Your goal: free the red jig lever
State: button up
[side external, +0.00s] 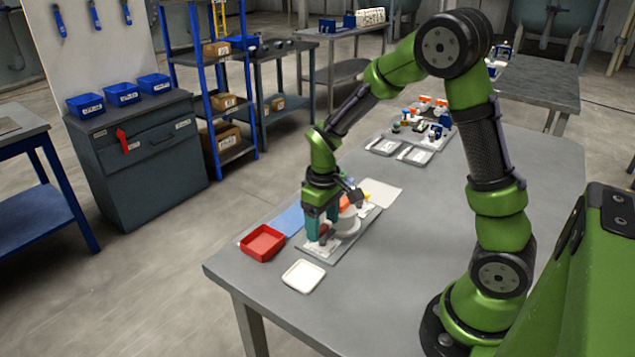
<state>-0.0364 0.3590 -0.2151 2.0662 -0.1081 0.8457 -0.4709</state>
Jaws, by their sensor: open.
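My gripper (322,227) points down over the grey jig plate (314,251) near the table's front edge. Its teal fingers are apart, low among the parts on the plate. A white rounded part (346,226) stands on the plate just right of the fingers. An orange-red piece (345,202) shows behind the fingers, partly covered by my wrist. I cannot tell whether it is the red jig lever. The fingers hide whatever is between them, and contact cannot be made out.
A red tray (262,243) stands left of the plate and a white tray (303,276) in front of it. A blue mat (289,220) and a beige sheet (384,194) lie nearby. Labelled grey trays (415,156) and small parts are farther back. The table's right middle is clear.

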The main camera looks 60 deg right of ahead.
jog(key=c, duration=0.8)
jog(key=shift+m, duration=0.4)
jog(key=m, duration=0.3)
jog(key=shift+m, duration=0.4)
jog(key=m, duration=1.3)
jog(key=shift+r, duration=0.1)
jog(key=shift+m, duration=0.3)
